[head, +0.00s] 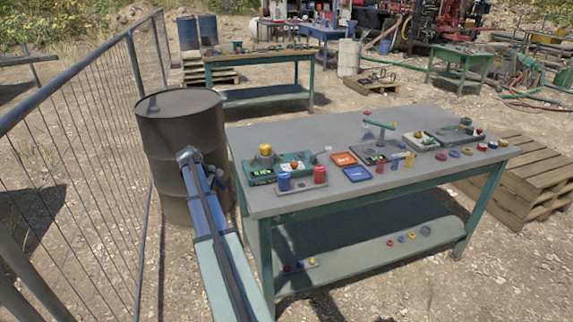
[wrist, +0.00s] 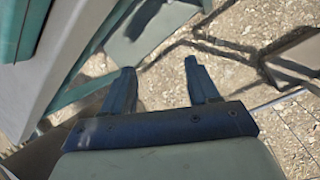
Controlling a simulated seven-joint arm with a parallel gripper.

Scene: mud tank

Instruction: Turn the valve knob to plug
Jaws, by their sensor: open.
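Several small controls stand on the grey bench top (head: 300,195) in the head view. At its left is a green box with a yellow knob (head: 265,150) on top. Further right a raised green lever (head: 379,125) stands over a grey plate. I cannot tell which is the valve knob, and no plug mark is readable. In the wrist view my gripper (wrist: 160,72) is open and empty, its two dark fingers apart over gravelly ground. My arm lies left of the bench in the head view, and the fingers do not show clearly there. No knob shows in the wrist view.
A dark barrel (head: 180,125) stands by the bench's left end, close to my arm. A wire fence (head: 90,160) runs along the left. Blue and red cylinders (head: 302,178) stand near the bench's front left. A wooden pallet stack (head: 535,175) is at the right.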

